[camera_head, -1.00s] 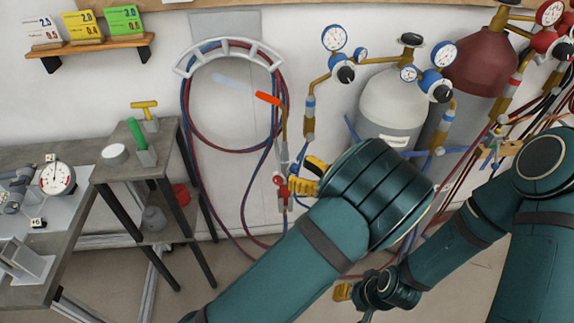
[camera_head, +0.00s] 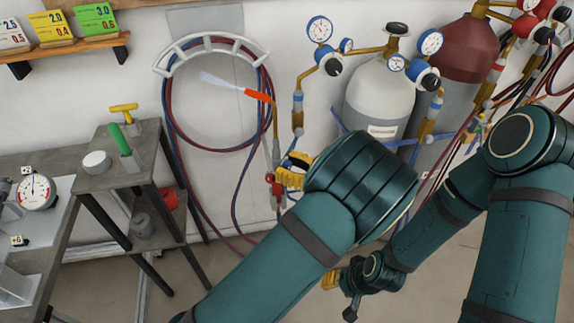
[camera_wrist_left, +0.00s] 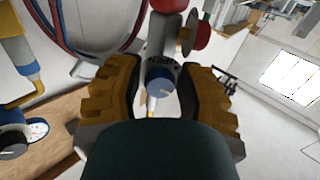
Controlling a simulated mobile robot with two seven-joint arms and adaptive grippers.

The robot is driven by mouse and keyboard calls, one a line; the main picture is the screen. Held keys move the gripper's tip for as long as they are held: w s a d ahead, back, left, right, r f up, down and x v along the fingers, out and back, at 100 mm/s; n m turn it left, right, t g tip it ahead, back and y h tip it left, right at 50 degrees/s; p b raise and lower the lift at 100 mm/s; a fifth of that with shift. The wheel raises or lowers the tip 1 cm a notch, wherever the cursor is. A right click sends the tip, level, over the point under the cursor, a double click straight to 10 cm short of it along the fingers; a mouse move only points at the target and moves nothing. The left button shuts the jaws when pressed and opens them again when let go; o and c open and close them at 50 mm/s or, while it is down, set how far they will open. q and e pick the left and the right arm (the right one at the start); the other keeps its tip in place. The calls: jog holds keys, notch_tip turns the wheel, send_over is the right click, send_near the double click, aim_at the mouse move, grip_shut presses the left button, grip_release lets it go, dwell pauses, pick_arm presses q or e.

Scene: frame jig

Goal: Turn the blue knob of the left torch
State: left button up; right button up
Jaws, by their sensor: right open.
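The lit torch (camera_head: 275,125) stands upright at the wall in front of the hose loop, with an orange tip and a pale flame pointing left. A red knob (camera_head: 275,186) shows low on it. In the left wrist view the blue knob (camera_wrist_left: 160,83) faces me between the two yellow fingers of my left gripper (camera_wrist_left: 160,88). The gripper is open, with a visible gap to the knob on both sides. In the head view my left gripper (camera_head: 292,170) is beside the torch's lower part, partly hidden by my arm. My right gripper (camera_head: 340,290) is low, away from the torch, partly seen.
Red and blue hoses hang on a wall bracket (camera_head: 215,42). A grey cylinder (camera_head: 378,105) and a dark red cylinder (camera_head: 478,50) with gauges stand to the right. A small table (camera_head: 125,165) with a green-handled tool (camera_head: 120,140) stands left. A second gauge-bearing bench (camera_head: 40,240) is further left.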

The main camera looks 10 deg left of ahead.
pick_arm(q)
grip_shut()
jog(key=m+p, duration=0.4)
jog(key=p, duration=0.1)
jog(key=shift+a+r+p, duration=0.1)
jog(key=shift+r+p, duration=0.05)
jog(key=shift+p, duration=0.25)
jog(key=shift+m+p, duration=0.4)
jog(key=shift+m, duration=0.5)
jog(key=shift+f, duration=0.2)
jog(key=o, duration=0.6)
grip_release()
jog(key=shift+c, duration=0.2)
jog(key=v, duration=0.7)
jog(key=shift+s+d, duration=0.2)
jog(key=shift+d, duration=0.1)
